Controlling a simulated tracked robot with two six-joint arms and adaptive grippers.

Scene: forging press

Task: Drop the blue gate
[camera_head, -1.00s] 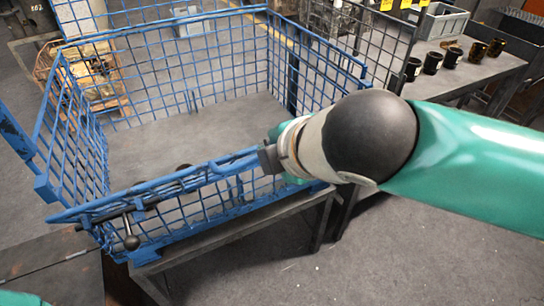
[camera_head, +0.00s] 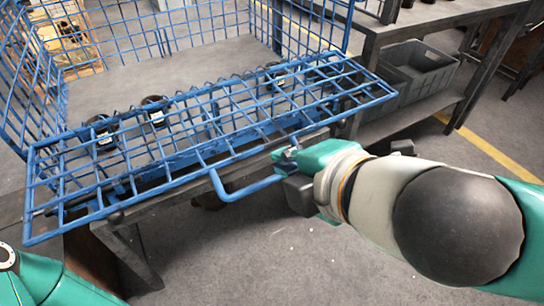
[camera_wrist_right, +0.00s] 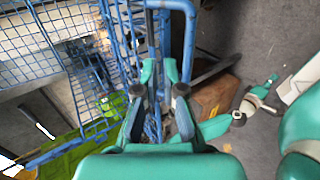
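The blue gate (camera_head: 215,125) is the front mesh panel of the blue cage (camera_head: 25,85). In the head view it lies folded outward, roughly flat and slightly tilted, over the cage's front edge. A blue U-shaped bar (camera_head: 232,194) sticks out from its near side. My right gripper (camera_head: 292,172) is at the right end of this bar, close against it; contact is hard to tell. In the right wrist view, the fingers of the right gripper (camera_wrist_right: 160,92) stand apart, with blue bars and mesh beyond them.
Several dark cups, one at the left (camera_head: 155,110), show through or behind the gate mesh. A grey crate (camera_head: 435,68) sits on the lower shelf of a table (camera_head: 440,14) at the right. Open floor (camera_head: 240,255) lies in front of the cage.

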